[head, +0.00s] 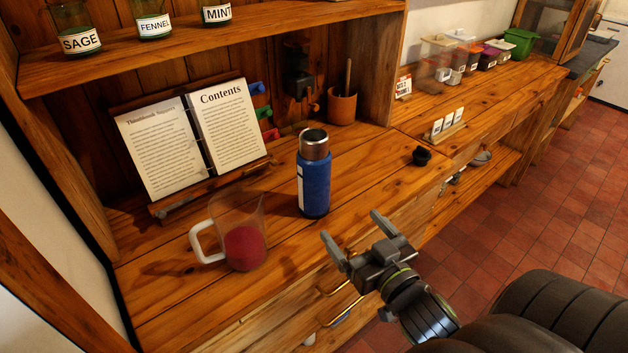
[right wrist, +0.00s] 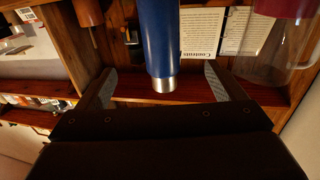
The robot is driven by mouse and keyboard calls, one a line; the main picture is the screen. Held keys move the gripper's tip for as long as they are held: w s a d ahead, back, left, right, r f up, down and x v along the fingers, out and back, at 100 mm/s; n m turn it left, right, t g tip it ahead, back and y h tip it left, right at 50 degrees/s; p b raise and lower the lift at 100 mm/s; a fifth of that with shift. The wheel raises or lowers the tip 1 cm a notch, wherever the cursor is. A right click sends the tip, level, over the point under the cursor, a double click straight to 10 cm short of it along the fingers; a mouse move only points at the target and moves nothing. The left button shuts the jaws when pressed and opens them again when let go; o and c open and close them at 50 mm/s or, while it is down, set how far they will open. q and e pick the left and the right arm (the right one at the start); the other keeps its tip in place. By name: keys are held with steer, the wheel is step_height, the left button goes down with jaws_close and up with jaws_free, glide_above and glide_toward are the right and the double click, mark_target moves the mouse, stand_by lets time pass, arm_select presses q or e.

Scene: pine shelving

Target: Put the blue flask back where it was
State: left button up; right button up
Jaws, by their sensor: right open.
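The blue flask (head: 314,185) with a bare metal top stands upright on the wooden counter, in front of the recipe book. My right gripper (head: 353,228) is open and empty, to the right of the flask and nearer the counter's front edge, apart from it. In the right wrist view the flask (right wrist: 160,38) appears upside down, its metal end between the spread fingers (right wrist: 160,82) in the picture, with nothing gripped. My left gripper is not in view.
The open book (head: 190,135) rests on a stand behind. A small black cup (head: 421,156) and a card holder (head: 447,128) are to the right. Counter between flask and black cup is clear.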

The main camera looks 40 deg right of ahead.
mark_target(322, 191)
steer(key=w, duration=0.3)
steer(key=w+p, duration=0.1)
steer(key=w, duration=0.2)
steer(key=w+d+p, duration=0.1)
steer(key=w, duration=0.2)
steer(key=shift+w+d, duration=0.1)
steer(key=shift+w, duration=0.15)
steer(key=w+p, duration=0.1)
steer(key=w, duration=0.3)
steer(key=shift+d, duration=0.1)
steer(key=shift+w+f, duration=0.2)
steer(key=shift+w, duration=0.35)
steer(key=c, duration=1.3)
steer(key=shift+r, duration=0.2)
steer(key=shift+c, duration=0.6)
